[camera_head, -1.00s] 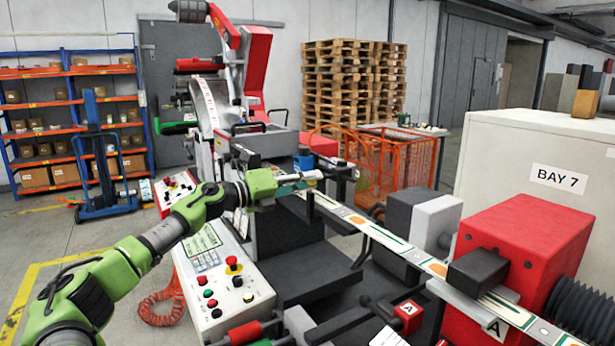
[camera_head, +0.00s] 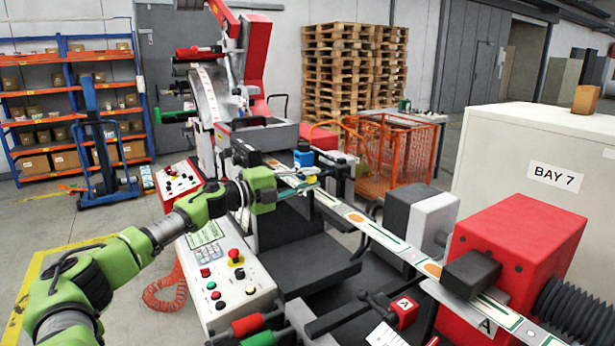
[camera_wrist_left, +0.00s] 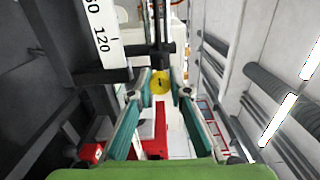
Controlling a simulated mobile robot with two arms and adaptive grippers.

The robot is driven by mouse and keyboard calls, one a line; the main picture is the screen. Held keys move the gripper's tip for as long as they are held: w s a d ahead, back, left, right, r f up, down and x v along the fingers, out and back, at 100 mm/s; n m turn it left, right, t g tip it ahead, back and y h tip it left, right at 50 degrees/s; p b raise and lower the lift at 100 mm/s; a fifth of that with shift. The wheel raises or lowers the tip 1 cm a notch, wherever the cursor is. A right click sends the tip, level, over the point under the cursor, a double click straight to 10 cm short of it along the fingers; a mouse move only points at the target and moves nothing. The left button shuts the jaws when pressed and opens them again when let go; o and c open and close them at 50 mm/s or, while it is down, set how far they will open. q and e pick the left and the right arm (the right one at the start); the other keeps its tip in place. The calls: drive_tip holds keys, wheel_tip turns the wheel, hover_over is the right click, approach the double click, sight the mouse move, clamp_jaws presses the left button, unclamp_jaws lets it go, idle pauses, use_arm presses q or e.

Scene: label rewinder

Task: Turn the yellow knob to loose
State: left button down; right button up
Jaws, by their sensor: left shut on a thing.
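The yellow knob (camera_wrist_left: 161,83) shows in the left wrist view, with a dark mark on its round face. It sits between the two fingertips of my left gripper (camera_wrist_left: 160,88). The teal finger pads reach it from both sides and the gripper is shut on it. In the head view my left gripper (camera_head: 292,181) reaches in from the left over the middle of the label machine, just below a blue block (camera_head: 303,159). The knob is too small there to read its setting. My right gripper is out of view.
A control panel (camera_head: 226,277) with buttons lies below my left arm. The label web (camera_head: 375,231) runs diagonally to a red unit (camera_head: 515,255) at the right. A scale strip (camera_wrist_left: 103,40) and dark machine parts crowd the wrist view's left side.

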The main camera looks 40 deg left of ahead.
use_arm(q)
drive_tip(key=shift+r, duration=0.1)
idle(0.3)
drive_tip(key=c, duration=1.9)
unclamp_jaws()
drive_tip(key=shift+w+d, duration=0.1)
drive_tip(key=shift+d, duration=0.05)
drive_tip(key=shift+w+d, duration=0.1)
drive_tip(key=shift+w, duration=0.05)
drive_tip(key=shift+s+a+f, duration=0.15)
drive_tip(key=shift+s+a, duration=0.1)
drive_tip(key=shift+s, duration=0.2)
drive_tip(key=shift+s+a+f, duration=0.15)
drive_tip(key=shift+s+a, duration=0.05)
drive_tip(key=shift+s, duration=0.25)
drive_tip(key=shift+s+r, duration=0.1)
drive_tip(key=shift+s, duration=0.35)
drive_tip(key=shift+s+a, duration=0.2)
drive_tip(key=shift+s, duration=0.35)
drive_tip(key=shift+v, duration=2)
